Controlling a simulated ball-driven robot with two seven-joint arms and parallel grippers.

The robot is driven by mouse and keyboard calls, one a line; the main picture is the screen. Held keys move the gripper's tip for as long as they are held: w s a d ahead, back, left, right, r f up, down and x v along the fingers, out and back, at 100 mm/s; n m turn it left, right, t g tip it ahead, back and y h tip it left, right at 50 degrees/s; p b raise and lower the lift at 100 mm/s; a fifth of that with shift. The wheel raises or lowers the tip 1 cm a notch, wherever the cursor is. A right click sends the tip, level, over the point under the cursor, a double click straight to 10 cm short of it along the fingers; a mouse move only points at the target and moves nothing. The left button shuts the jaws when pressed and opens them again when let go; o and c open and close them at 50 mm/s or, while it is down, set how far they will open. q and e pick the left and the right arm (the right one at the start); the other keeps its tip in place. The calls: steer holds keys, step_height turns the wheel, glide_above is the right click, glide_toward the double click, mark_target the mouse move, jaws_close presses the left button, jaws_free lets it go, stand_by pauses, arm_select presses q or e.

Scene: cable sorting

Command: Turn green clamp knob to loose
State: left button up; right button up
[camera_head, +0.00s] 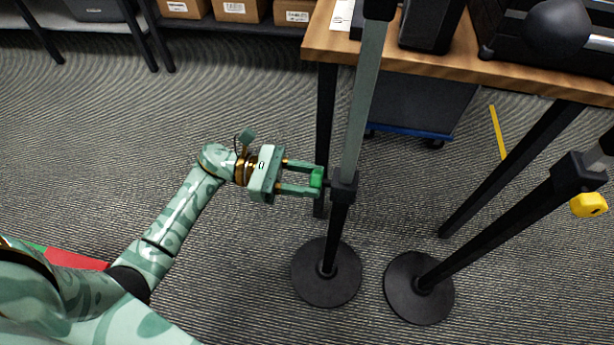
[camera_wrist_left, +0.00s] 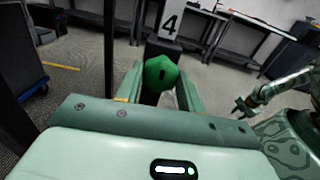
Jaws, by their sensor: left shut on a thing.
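The green clamp knob (camera_head: 317,178) sits on the left side of a black clamp block (camera_head: 344,187) on an upright stand pole (camera_head: 362,110). My left gripper (camera_head: 314,180) reaches in from the left and is shut on the knob, one finger on each side of it. The stand's round black base (camera_head: 327,272) rests on the floor.
A second black stand (camera_head: 490,230) with a yellow knob (camera_head: 588,205) leans across the right in the picture. A wooden table (camera_head: 470,62) with dark equipment stands behind the poles. Cardboard boxes (camera_head: 235,10) sit on a shelf at the back.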

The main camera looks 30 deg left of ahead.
arm_select(q)
steer(key=shift+n+p, duration=1.9)
steer(key=shift+n, duration=8.1)
arm_select(e)
steer(key=s+f+m+g+y, duration=0.1)
steer(key=s+f, duration=0.3)
steer(key=s, duration=0.9)
steer(key=shift+s+d+m+g, duration=0.3)
steer(key=shift+s+d+m, duration=0.1)
steer(key=shift+d, duration=0.05)
arm_select(q)
steer(key=o, duration=1)
